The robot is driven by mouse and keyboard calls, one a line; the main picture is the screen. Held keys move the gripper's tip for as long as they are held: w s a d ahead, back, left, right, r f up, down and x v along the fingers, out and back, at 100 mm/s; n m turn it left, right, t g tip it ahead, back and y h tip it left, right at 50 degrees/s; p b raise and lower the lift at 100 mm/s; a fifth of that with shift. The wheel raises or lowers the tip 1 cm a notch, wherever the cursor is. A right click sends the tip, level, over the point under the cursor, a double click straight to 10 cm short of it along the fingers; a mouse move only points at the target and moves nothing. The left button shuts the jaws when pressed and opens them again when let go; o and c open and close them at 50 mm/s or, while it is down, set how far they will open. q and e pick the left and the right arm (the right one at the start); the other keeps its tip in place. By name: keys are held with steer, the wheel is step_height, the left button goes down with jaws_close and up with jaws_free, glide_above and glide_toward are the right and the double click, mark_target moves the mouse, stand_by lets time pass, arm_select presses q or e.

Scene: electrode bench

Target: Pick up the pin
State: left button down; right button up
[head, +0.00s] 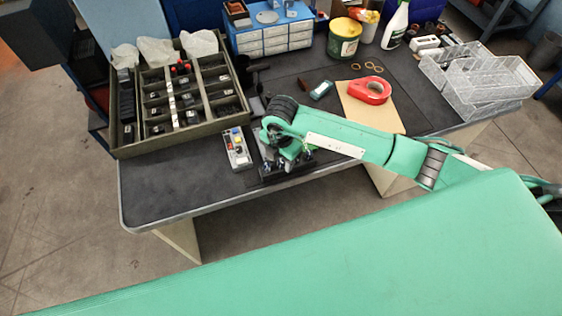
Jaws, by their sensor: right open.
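My right gripper (292,156) is at the end of the green arm that reaches in from the right. It points down over a dark fixture block (264,173) at the front edge of the bench. The jaws are open, though the wrist and arm cover much of them. Small shiny pieces show around the fingertips, too small to tell apart. I cannot make out the pin for certain; it may be hidden by the gripper or too small to see. My left gripper is not in view.
A compartment tray (126,151) stands at the left. A small control box (237,149) sits close beside the fixture. Red tape (369,90), a green tub (343,38), a blue drawer unit (275,42) and clear trays (480,77) stand behind. The bench's front left (165,190) is clear.

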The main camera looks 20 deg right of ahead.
mark_target(281, 161)
steer(key=shift+f, duration=0.4)
jaws_close()
steer(key=shift+r, duration=0.1)
step_height(281, 161, up, 20)
steer(key=b, duration=0.2)
stand_by(0.5)
